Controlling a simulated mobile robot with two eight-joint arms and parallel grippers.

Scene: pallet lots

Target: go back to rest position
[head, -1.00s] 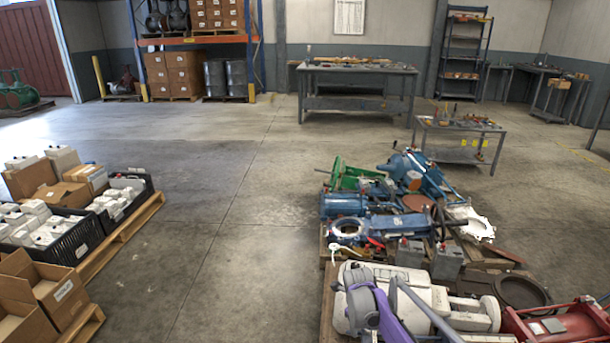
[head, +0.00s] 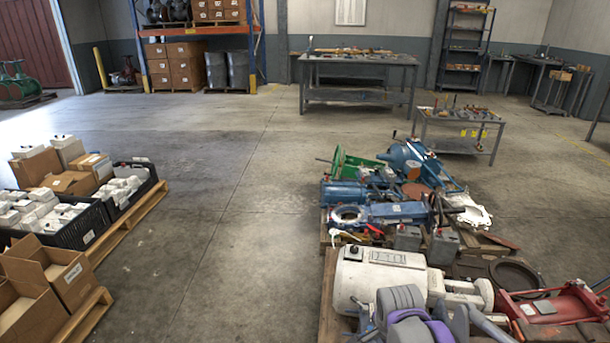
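Grey and purple links of my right arm (head: 408,312) show at the bottom edge, right of centre, in front of the white machine part on the right pallet. No fingertips of the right gripper can be made out; the gripper is out of the frame or hidden. My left arm and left gripper are not in view. Nothing held by either gripper is visible.
Right pallets carry a white machine part (head: 362,272), blue machinery (head: 405,212) and a red part (head: 560,303). Left pallets hold black crates (head: 78,231) and cardboard boxes (head: 70,277). The concrete floor (head: 228,225) between is clear. Workbenches (head: 360,62) and a rack (head: 205,31) stand behind.

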